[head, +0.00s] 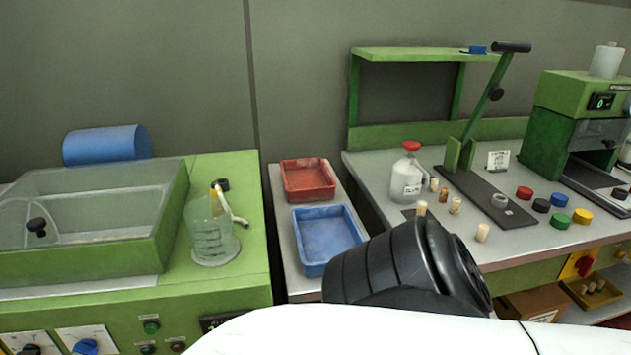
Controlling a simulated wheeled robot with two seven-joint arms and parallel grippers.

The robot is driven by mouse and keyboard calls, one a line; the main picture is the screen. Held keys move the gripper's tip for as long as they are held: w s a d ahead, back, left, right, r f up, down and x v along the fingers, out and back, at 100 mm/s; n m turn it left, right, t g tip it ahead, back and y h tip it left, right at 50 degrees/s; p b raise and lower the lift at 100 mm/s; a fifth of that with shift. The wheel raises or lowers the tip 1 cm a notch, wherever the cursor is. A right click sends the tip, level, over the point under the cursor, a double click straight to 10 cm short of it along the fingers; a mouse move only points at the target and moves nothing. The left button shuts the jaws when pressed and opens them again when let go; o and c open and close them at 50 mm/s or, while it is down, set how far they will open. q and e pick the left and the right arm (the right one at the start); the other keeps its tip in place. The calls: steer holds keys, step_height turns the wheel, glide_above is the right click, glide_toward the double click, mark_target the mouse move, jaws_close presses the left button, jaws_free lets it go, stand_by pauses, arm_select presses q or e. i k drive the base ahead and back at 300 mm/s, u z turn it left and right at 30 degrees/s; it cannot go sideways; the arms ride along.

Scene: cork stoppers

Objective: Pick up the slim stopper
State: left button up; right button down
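Several small tan cork stoppers stand on the grey bench top at the right in the head view. One cork stopper (482,232) stands apart near the front edge. Another cork stopper (421,208) stands just above my black arm joint, its lower part possibly hidden. A cork stopper (455,206), a browner stopper (444,194) and a small stopper (434,184) stand close together beside the bottle. At this size I cannot tell for sure which is the slim one. Neither gripper shows; my white and black arm link crosses the bottom foreground.
A red-capped bottle (406,178) stands beside the corks, with a green lever press (462,150) behind. Coloured caps (560,221) lie to the right. A red tray (308,180) and blue tray (327,240) sit left. A yellow tray (592,292) below holds more corks.

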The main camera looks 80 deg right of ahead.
mark_target(421, 209)
steer(key=z, duration=2.3)
